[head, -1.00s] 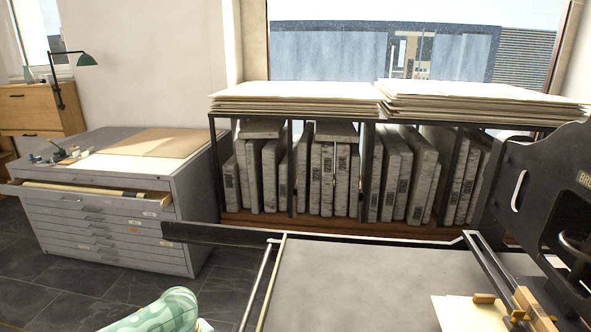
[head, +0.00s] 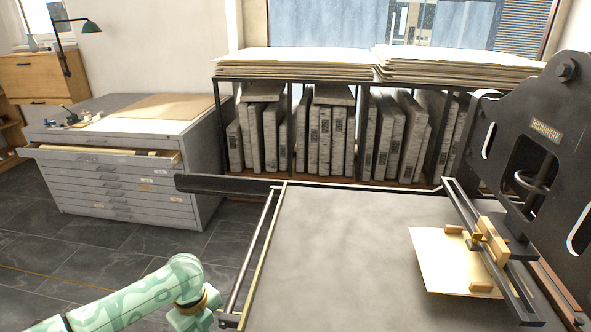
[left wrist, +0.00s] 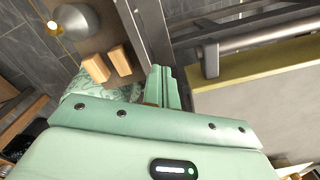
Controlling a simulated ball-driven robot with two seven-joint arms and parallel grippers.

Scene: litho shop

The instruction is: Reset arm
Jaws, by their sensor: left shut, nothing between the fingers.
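My left arm comes in from the lower left in the head view, with its pale green patterned links bent down at the bottom edge. Its fingers are below the head view's edge. In the left wrist view my left gripper (left wrist: 163,88) shows its two green fingers pressed together, with nothing between them. It is beside the metal rails of the press frame and apart from them. My right gripper shows in neither view.
The press bed (head: 350,225) fills the lower middle, its left rail (head: 255,255) close to my left arm. A cream sheet (head: 440,265) lies on it. The black press (head: 545,110) stands right. A flat-file cabinet (head: 130,190) has an open drawer (head: 100,155). A stone rack (head: 292,130) stands behind.

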